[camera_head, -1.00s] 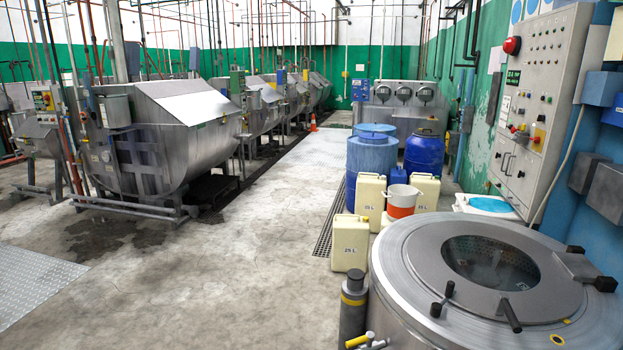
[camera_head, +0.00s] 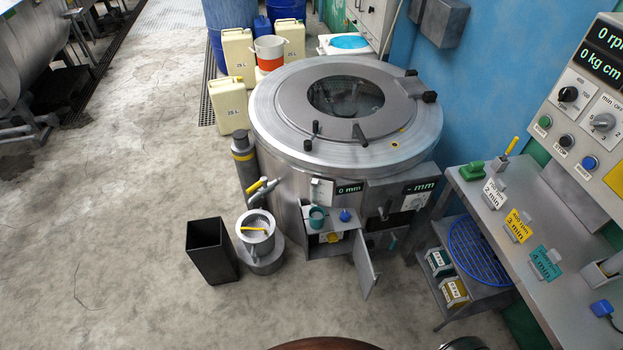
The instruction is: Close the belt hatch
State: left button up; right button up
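The steel drum machine (camera_head: 270,110) stands in the middle of the head view with its round glass lid closed. Low on its front is a small open compartment (camera_head: 313,250) with a yellow item (camera_head: 331,237) inside. A grey hinged door panel (camera_head: 366,264), which looks like the belt hatch, stands swung out at the compartment's right side. A small ledge above it holds a teal cup (camera_head: 317,217) and a blue knob (camera_head: 345,215). Neither of my grippers is in view.
A black bin (camera_head: 211,250) and a grey bucket (camera_head: 257,235) stand on the floor left of the compartment. A steel bench (camera_head: 500,235) with coloured cards stands at right. A brown rounded edge (camera_head: 325,343) shows at the bottom. Floor at lower left is clear.

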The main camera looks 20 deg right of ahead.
aim_at(367, 279)
jog(key=z, duration=1.5)
jog(key=k, duration=0.3)
jog(key=u, duration=0.4)
